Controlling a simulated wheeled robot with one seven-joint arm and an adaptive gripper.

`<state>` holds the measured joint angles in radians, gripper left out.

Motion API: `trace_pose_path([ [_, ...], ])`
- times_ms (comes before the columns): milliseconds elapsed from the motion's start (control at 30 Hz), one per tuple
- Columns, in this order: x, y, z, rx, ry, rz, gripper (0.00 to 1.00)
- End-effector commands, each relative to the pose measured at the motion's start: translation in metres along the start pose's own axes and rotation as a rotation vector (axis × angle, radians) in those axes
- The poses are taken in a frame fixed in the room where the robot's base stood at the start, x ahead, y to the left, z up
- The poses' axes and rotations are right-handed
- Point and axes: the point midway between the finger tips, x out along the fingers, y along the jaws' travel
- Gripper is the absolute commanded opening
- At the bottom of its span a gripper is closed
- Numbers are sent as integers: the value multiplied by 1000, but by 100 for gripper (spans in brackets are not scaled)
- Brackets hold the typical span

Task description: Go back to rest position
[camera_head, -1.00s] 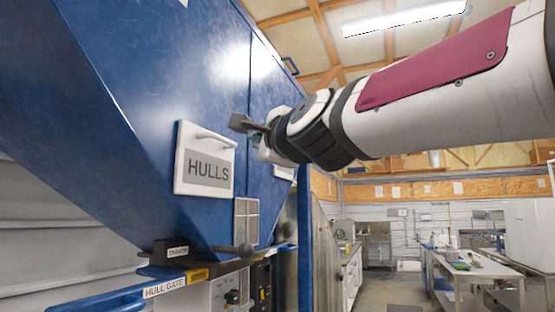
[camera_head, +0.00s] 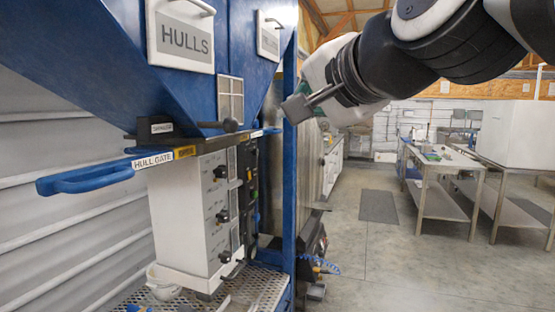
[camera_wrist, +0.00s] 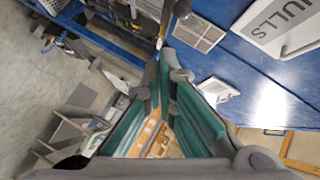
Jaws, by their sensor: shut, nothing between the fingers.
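My gripper (camera_wrist: 164,64) shows in the wrist view with its grey, teal-padded fingers meeting at the tips and nothing held between them. The HULLS panel also shows at the upper right of the wrist view (camera_wrist: 280,22).
A blue handle (camera_head: 85,180) labelled HULL GATE juts out at left. Below the hopper hangs a white control box (camera_head: 185,215) with knobs, above a perforated shelf (camera_head: 262,287). Steel tables (camera_head: 440,160) stand at right. The floor between is open, with a dark mat (camera_head: 378,206).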

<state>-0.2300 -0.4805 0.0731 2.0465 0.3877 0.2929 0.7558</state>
Motion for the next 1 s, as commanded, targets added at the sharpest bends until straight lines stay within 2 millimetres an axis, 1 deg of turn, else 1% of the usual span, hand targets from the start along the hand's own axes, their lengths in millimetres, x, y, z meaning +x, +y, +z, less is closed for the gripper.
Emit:
trace_pose_path([
  [33,-8,35,4,-87,-19,82,0],
  [67,-13,55,8,-141,-37,130,0],
  [100,-20,82,12,-211,-64,194,0],
  [167,-33,121,19,-306,-112,285,0],
  [200,-43,147,24,-367,-147,343,0],
  [267,-59,184,32,-453,-208,429,0],
  [300,-71,208,38,-505,-252,482,0],
  [367,-89,240,47,-576,-320,555,0],
  [400,-102,260,52,-615,-366,598,0],
  [500,-129,299,65,-694,-470,682,0],
  [600,-148,323,74,-743,-549,733,0],
  [700,-159,336,79,-766,-591,758,0],
  [800,-162,339,81,-774,-605,765,0],
  [1000,-161,338,80,-773,-604,763,0],
])
